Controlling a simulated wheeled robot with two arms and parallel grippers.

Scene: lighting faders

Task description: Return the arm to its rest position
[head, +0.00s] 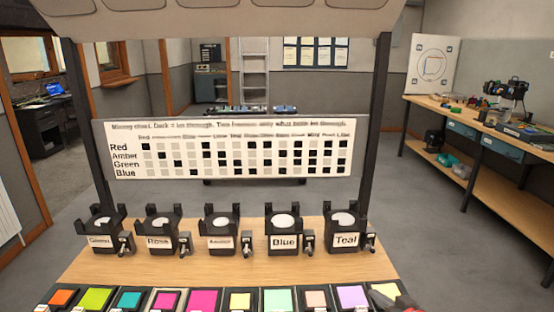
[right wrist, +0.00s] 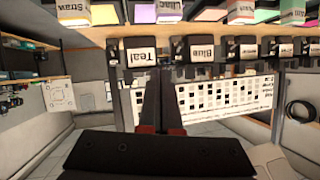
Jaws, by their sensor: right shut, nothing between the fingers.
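My right gripper (head: 380,299) just enters the head view at the bottom right edge, over the right end of the front row of coloured tiles. In the right wrist view its two dark fingers (right wrist: 160,78) with red bases are together, with nothing held. That view is upside down and shows the holders labelled Teal (right wrist: 140,56) and Blue (right wrist: 202,51) beyond the fingers. My left gripper is not in view.
The wooden desk (head: 240,262) carries several black holders, including Blue (head: 284,242) and Teal (head: 346,240), with small levers beside them. A white chart board (head: 235,128) hangs behind between dark posts. A workbench (head: 500,135) stands at the right. Grey floor lies between.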

